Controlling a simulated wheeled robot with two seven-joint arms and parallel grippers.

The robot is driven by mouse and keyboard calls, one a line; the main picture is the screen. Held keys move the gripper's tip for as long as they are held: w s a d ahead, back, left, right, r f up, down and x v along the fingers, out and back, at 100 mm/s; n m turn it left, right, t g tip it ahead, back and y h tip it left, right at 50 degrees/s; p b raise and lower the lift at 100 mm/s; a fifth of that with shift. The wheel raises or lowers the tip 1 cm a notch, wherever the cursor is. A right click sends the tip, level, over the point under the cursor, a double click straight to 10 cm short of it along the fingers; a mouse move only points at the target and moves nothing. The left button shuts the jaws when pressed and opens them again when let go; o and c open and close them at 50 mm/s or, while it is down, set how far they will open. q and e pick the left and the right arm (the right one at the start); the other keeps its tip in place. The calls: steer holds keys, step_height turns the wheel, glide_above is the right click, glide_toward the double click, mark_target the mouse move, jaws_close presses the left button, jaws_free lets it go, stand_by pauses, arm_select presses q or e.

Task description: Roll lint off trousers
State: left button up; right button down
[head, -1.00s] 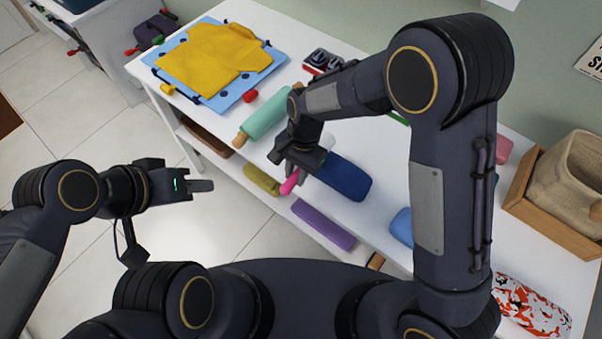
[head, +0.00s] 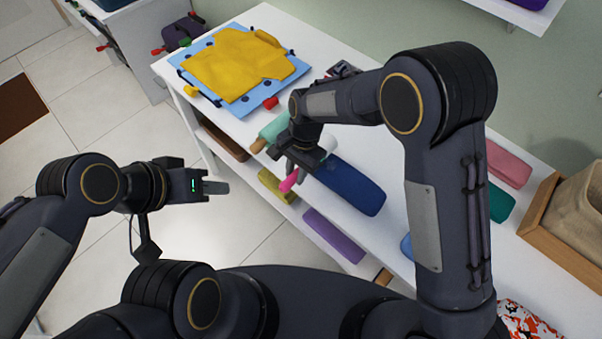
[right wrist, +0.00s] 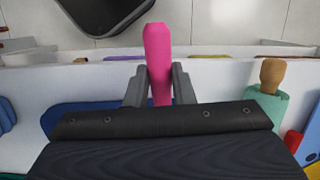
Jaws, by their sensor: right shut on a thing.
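My right gripper (head: 290,166) is shut on the pink handle (head: 289,181) of what looks like the lint roller, above the white table's front edge. The handle shows between the fingers in the right wrist view (right wrist: 158,65). A white part, seemingly the roll (head: 327,143), shows behind the gripper. A dark blue folded or rolled cloth (head: 350,187) lies just right of the gripper. A yellow garment (head: 235,65) lies flat on a light blue board (head: 290,72). I cannot tell which cloth is the trousers. My left gripper (head: 215,187) is off the table's front; its jaw gap is unclear.
A teal roll with a wooden end (head: 272,131) lies left of the right gripper. Red and yellow pieces lie by the board. A wooden tray (head: 541,205) holding a beige bag (head: 580,205) stands at the right. A lower shelf holds olive and purple rolls (head: 333,236).

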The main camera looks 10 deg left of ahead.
steer(key=shift+s+d, duration=0.4)
steer(key=shift+d, duration=0.3)
steer(key=shift+s+d, duration=0.45)
steer(key=shift+d, duration=0.2)
steer(key=shift+s+d, duration=0.4)
steer(key=shift+d, duration=0.3)
steer(key=shift+s+d+f+b, duration=0.1)
steer(key=shift+s+d+b, duration=0.1)
steer(key=shift+s+d, duration=0.35)
steer(key=shift+s+d+b, duration=0.15)
steer(key=shift+s+d, duration=0.1)
steer(key=shift+d, duration=0.55)
steer(key=shift+s+d+r, duration=0.1)
steer(key=shift+s+d, duration=0.3)
steer(key=shift+d, duration=0.25)
steer(key=shift+s+d+r, duration=0.1)
steer(key=shift+s+d, duration=0.25)
steer(key=shift+d, duration=0.3)
steer(key=shift+s+d, duration=0.4)
steer(key=shift+d, duration=0.25)
steer(key=shift+s+d+f, duration=0.1)
steer(key=shift+s+d, duration=0.35)
steer(key=shift+d, duration=0.25)
steer(key=shift+s+d+f, duration=0.1)
steer(key=shift+s+d, duration=0.3)
steer(key=shift+d, duration=0.3)
steer(key=shift+s+d, duration=0.45)
steer(key=shift+d, duration=0.25)
